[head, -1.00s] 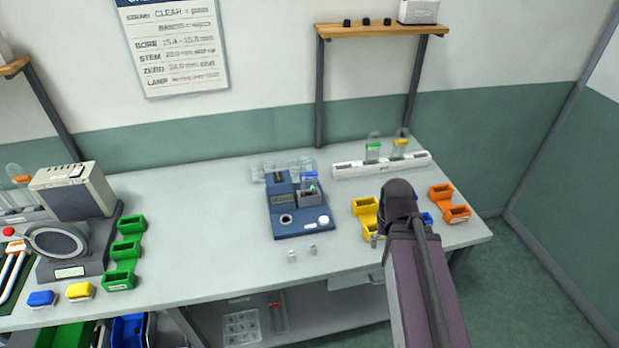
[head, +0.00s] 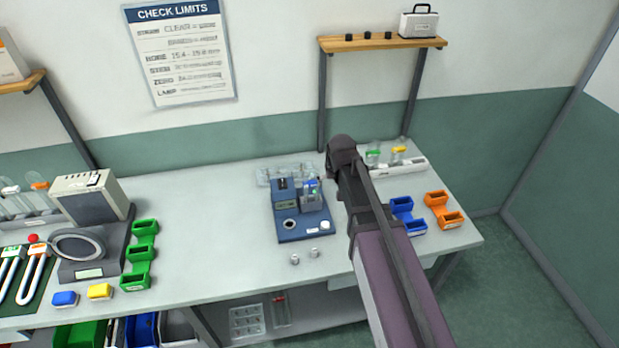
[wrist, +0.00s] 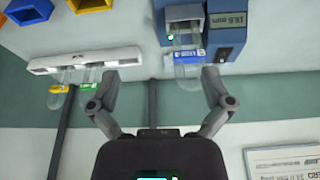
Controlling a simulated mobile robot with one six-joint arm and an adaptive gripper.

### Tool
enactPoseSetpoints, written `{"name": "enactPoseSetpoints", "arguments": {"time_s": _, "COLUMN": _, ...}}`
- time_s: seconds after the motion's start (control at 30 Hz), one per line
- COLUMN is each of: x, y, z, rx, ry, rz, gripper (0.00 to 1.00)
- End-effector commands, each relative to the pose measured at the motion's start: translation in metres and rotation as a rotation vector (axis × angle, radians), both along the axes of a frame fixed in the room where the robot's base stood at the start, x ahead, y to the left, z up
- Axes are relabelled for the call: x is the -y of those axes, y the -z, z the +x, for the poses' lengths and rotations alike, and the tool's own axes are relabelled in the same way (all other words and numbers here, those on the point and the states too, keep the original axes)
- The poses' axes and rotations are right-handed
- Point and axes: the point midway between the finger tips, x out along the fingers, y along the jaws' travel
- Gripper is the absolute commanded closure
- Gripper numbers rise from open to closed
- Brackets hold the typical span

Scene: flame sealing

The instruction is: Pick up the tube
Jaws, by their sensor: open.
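A clear tube with a blue cap or band (head: 311,184) stands in the holder of the blue gauge device (head: 289,232). In the wrist view the tube (wrist: 187,68) hangs upside down in the picture, by the device. My gripper (wrist: 160,75) is open and empty, with its right finger near this tube and its left finger near a green-banded tube (wrist: 90,76). A yellow-banded tube (wrist: 58,92) is beside the green one in the white rack (wrist: 84,59). In the head view my arm hides my gripper.
Blue bins (head: 403,213) and orange bins (head: 441,208) stand right of my arm. Two small metal pieces (head: 304,255) lie before the device. Green bins (head: 138,255) and a ring-shaped instrument (head: 82,250) are at left. The shelf (head: 385,43) overhangs the back.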

Motion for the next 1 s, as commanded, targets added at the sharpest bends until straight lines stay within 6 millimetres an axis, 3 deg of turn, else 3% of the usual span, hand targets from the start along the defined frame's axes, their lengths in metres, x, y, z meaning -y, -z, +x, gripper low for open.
{"name": "enactPoseSetpoints", "arguments": {"time_s": 0.03, "x": -0.017, "y": -0.015, "z": 0.014, "rx": 0.020, "ry": -0.019, "rz": 0.005, "gripper": 0.00}}
{"name": "enactPoseSetpoints", "arguments": {"time_s": 0.1, "x": -0.032, "y": -0.023, "z": 0.024, "rx": 0.045, "ry": -0.035, "rz": 0.011, "gripper": 0.00}}
{"name": "enactPoseSetpoints", "arguments": {"time_s": 0.27, "x": -0.052, "y": -0.031, "z": 0.036, "rx": 0.076, "ry": -0.057, "rz": 0.020, "gripper": 0.00}}
{"name": "enactPoseSetpoints", "arguments": {"time_s": 0.73, "x": -0.055, "y": -0.029, "z": 0.037, "rx": 0.081, "ry": -0.061, "rz": 0.022, "gripper": 0.00}}
{"name": "enactPoseSetpoints", "arguments": {"time_s": 1.0, "x": -0.057, "y": -0.013, "z": 0.042, "rx": 0.080, "ry": -0.062, "rz": 0.021, "gripper": 0.00}}
